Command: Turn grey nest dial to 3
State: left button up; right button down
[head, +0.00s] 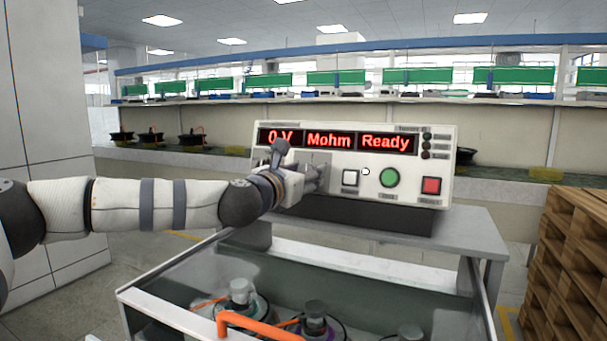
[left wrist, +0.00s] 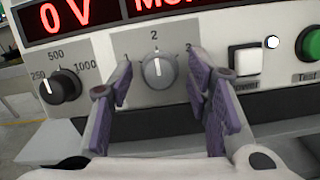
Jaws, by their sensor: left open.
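The grey nest dial (left wrist: 158,69) is a round grey knob with a white pointer line, on a grey plate marked 1, 2 and 3. Its pointer stands upright toward 2. My left gripper (left wrist: 165,105) is open in the left wrist view, with one purple-padded finger on each side of the dial; I cannot tell whether they touch it. In the head view my left gripper (head: 312,180) is in front of the tester (head: 350,205), and it hides the dial. The tester's red display (head: 335,140) reads "0 V", "Mohm" and "Ready". My right gripper is not in view.
A black dial (left wrist: 60,87) marked 250, 500 and 1000 sits left of the grey dial. To the right are a white button (head: 351,178), a green button (head: 389,178) and a red button (head: 431,186). An orange handle (head: 262,328) and motors are in front below.

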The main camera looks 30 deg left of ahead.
pick_arm(q)
grip_shut()
jog(key=shift+m, duration=0.3)
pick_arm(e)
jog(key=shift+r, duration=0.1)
pick_arm(q)
jog(key=shift+a+r+m+h+p, duration=0.15)
jog(key=shift+m+h, duration=0.1)
jog(key=shift+m, duration=0.3)
jog(key=shift+d+r+m+h+p, duration=0.15)
jog(key=shift+m+h, duration=0.1)
jog(key=shift+m, duration=0.3)
jog(key=m+h+p, duration=0.1)
jog(key=m, duration=0.3)
jog(key=shift+a, duration=0.1)
jog(key=m+g+h, duration=0.1)
jog(key=m, duration=0.3)
jog(key=shift+p, duration=0.4)
jog(key=shift+a+f+m+g+h+p, duration=0.1)
jog(key=shift+m+g+h+p, duration=0.2)
jog(key=shift+m, duration=1.1)
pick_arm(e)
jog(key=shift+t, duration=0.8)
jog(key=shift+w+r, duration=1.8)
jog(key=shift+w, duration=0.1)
pick_arm(q)
jog(key=shift+f, duration=0.1)
